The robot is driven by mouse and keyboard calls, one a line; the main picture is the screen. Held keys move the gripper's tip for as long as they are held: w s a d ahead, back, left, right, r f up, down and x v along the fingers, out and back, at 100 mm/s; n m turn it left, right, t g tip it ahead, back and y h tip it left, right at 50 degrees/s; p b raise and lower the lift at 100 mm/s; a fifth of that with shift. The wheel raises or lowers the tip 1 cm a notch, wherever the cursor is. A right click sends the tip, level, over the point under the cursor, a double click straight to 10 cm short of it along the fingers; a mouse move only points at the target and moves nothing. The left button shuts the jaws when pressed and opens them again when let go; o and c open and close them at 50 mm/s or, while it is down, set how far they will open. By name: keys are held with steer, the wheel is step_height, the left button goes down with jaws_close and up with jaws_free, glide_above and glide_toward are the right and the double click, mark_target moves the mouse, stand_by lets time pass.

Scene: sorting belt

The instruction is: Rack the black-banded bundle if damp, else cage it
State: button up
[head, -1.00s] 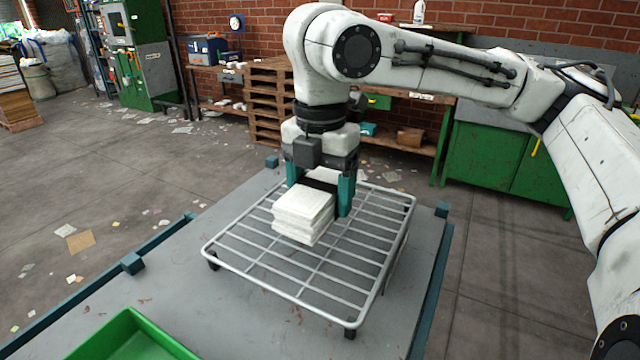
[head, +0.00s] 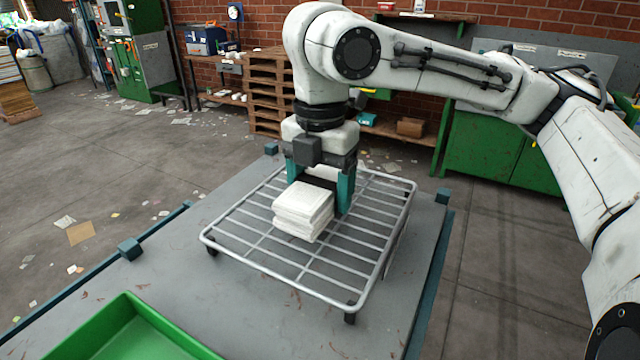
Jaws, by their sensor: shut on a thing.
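The bundle (head: 302,213) is a stack of white sheets with a dark band, partly hidden by my gripper. It is on or just above the bars of the grey wire rack (head: 262,259); I cannot tell whether it touches them. My gripper (head: 320,192) points down, its teal fingers shut on the bundle from both sides. The rack stands on short dark feet on the grey table (head: 190,290). No cage is recognisable in view, and dampness cannot be told from this picture.
A green tray (head: 128,325) sits at the table's front left. Teal corner blocks (head: 130,249) stand at the table's edges. Wooden pallets (head: 270,85), green cabinets (head: 505,150) and a brick wall are behind. Bare table lies left of the rack.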

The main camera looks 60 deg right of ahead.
steer(key=shift+f, duration=0.15)
steer(key=o, duration=1.3)
steer(key=shift+c, duration=0.2)
step_height(320, 180, up, 11)
steer(key=shift+f, duration=0.1)
